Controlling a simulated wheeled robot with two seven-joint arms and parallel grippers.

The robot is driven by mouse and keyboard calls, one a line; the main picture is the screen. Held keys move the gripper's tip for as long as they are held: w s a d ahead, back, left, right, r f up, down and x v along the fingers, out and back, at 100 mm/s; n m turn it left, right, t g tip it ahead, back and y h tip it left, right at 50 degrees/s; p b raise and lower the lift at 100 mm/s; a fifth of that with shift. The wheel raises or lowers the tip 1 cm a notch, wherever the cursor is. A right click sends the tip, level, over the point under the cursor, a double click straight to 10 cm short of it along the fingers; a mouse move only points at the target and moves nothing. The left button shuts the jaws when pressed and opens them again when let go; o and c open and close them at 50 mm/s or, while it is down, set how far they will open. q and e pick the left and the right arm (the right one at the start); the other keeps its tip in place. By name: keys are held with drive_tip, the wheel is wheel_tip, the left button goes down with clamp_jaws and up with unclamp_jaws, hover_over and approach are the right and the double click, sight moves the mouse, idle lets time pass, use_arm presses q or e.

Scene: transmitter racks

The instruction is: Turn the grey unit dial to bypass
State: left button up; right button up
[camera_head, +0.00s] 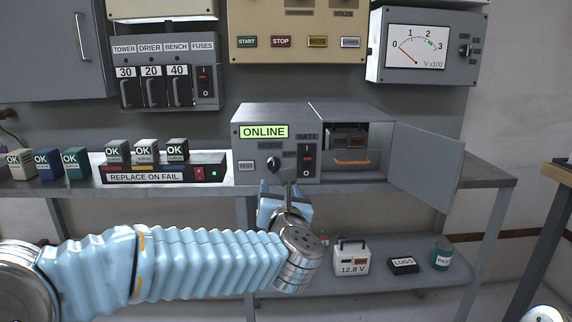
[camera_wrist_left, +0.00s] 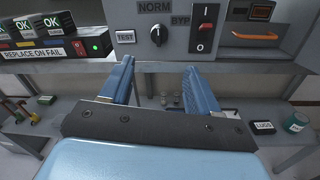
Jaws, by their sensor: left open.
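The grey unit (camera_head: 250,120) stands on the bench with a lit ONLINE display. Its round black dial (camera_head: 273,163) is on the front, below the NORM label and left of the BYP label; it also shows in the left wrist view (camera_wrist_left: 158,35). The dial's white mark seems to point up toward NORM. My left gripper (camera_head: 280,190) is open and empty, just below and in front of the dial. In the left wrist view its blue fingers (camera_wrist_left: 158,66) are spread below the dial, apart from it. My right gripper is out of view.
A red rocker switch (camera_head: 307,158) is close right of the dial, and a TEST button (camera_head: 246,166) is left. The unit's door (camera_head: 424,168) stands open at right. The REPLACE ON FAIL strip (camera_head: 150,178) lies left. A lower shelf (camera_head: 420,278) holds small items.

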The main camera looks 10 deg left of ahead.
sight(274, 167)
use_arm(q)
drive_tip(key=p+x, duration=0.3)
drive_tip(key=x, duration=1)
drive_tip(key=shift+w, duration=0.15)
drive_tip(key=shift+c, duration=0.2)
drive_tip(key=shift+f, duration=0.1)
drive_tip(key=c, duration=1)
